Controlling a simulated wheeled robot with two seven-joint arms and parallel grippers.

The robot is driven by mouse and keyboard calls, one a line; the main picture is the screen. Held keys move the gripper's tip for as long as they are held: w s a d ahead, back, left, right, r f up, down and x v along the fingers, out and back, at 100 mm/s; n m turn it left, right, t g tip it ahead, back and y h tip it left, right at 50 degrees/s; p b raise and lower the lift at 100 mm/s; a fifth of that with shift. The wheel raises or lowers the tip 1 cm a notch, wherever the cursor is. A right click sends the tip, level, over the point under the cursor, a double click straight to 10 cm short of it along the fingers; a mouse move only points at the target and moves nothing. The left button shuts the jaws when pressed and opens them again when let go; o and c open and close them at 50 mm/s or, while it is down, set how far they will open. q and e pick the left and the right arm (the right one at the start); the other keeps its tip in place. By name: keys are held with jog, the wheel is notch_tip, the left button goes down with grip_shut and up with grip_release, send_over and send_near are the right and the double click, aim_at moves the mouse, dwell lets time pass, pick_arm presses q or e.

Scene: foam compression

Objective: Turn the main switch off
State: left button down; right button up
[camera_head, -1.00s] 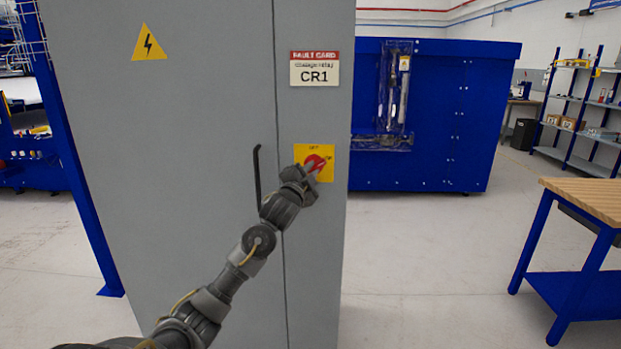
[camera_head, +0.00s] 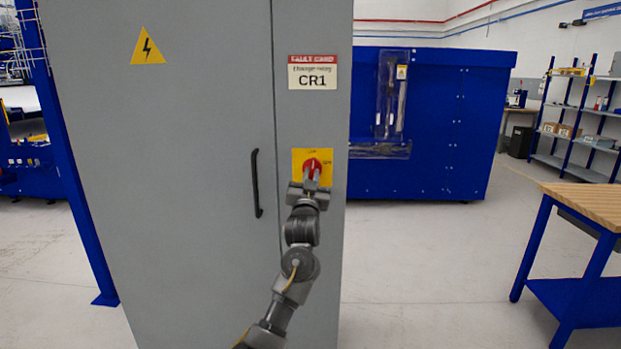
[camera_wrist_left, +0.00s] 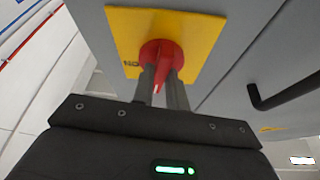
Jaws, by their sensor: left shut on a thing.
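The main switch is a red rotary knob (camera_head: 312,166) on a yellow plate (camera_head: 299,155) on the front of the grey cabinet (camera_head: 200,110). My left gripper (camera_head: 312,178) comes up from below and is shut on the knob. In the left wrist view the red knob (camera_wrist_left: 160,52) sits between the two fingers of the gripper (camera_wrist_left: 162,90), in front of the yellow plate (camera_wrist_left: 205,35). The knob's handle looks upright in the head view. The small lettering on the plate is hard to read there. My right gripper is not in view.
A black door handle (camera_head: 256,183) stands out from the cabinet left of the switch. A CR1 fault card (camera_head: 313,72) is above it, and a warning triangle (camera_head: 148,46) is at upper left. A wooden-topped workbench (camera_head: 590,203) stands at right, with clear floor between.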

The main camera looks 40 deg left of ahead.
pick_arm(q)
jog(key=shift+d+n+g+y, duration=0.1)
jog(key=shift+n+g+y, duration=0.45)
jog(key=shift+n, duration=0.75)
jog(key=shift+n+y, duration=0.25)
jog(key=shift+n, duration=0.05)
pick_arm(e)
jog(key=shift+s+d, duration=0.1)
pick_arm(q)
jog(key=c, duration=1.4)
grip_release()
jog(key=shift+f, duration=0.1)
